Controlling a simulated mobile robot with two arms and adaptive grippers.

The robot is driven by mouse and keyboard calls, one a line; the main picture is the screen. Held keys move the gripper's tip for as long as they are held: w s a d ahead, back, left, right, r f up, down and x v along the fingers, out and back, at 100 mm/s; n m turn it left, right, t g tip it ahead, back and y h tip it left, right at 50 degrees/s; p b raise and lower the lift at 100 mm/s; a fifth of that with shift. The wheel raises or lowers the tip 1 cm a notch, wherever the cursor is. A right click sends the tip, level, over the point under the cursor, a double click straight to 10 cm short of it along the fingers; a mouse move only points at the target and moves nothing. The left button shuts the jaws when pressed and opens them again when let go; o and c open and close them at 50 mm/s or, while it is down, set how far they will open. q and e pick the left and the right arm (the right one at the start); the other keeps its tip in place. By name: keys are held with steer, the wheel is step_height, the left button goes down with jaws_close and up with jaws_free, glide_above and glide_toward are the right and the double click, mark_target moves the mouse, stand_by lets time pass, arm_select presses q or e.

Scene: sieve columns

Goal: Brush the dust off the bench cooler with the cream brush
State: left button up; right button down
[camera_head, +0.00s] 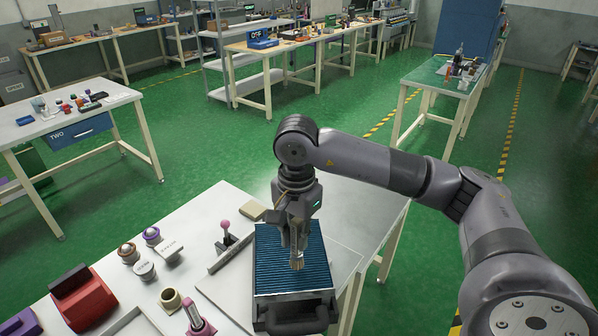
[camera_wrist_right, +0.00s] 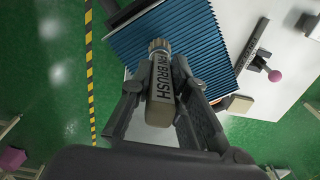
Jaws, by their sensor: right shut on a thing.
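The bench cooler (camera_head: 268,250), a box with blue ridged fins and a dark handle at its near end, stands on the right part of the near bench. Its fins (camera_wrist_right: 200,30) also fill the upper middle of the right wrist view. My right gripper (camera_head: 297,228) is above the fins, pointing down, shut on the cream brush (camera_head: 297,262). In the right wrist view the brush (camera_wrist_right: 162,88) sits between the fingers, with its lettered side showing and its bristle end towards the fins. I cannot tell whether the bristles touch them. Dust is too fine to make out. My left gripper is out of view.
On the near bench (camera_head: 343,262), left of the cooler, are a pink-knobbed part (camera_head: 226,232), a small tan block (camera_head: 252,212), several small round parts and a red box (camera_head: 82,300). Bare bench lies behind and right of the cooler.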

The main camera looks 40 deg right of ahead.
mark_target(296, 219)
steer(key=shift+w+d+r+p, duration=0.1)
steer(key=shift+r+p, duration=0.1)
steer(key=shift+r, duration=0.15)
steer(key=shift+w+d+r+p, duration=0.1)
steer(key=shift+r+p, duration=0.05)
steer(key=shift+r, duration=0.2)
step_height(296, 219, up, 3)
steer(key=shift+s+a+r+p, duration=0.1)
steer(key=shift+s+p, duration=0.05)
steer(key=shift+p, duration=0.7)
steer(key=shift+r, duration=0.35)
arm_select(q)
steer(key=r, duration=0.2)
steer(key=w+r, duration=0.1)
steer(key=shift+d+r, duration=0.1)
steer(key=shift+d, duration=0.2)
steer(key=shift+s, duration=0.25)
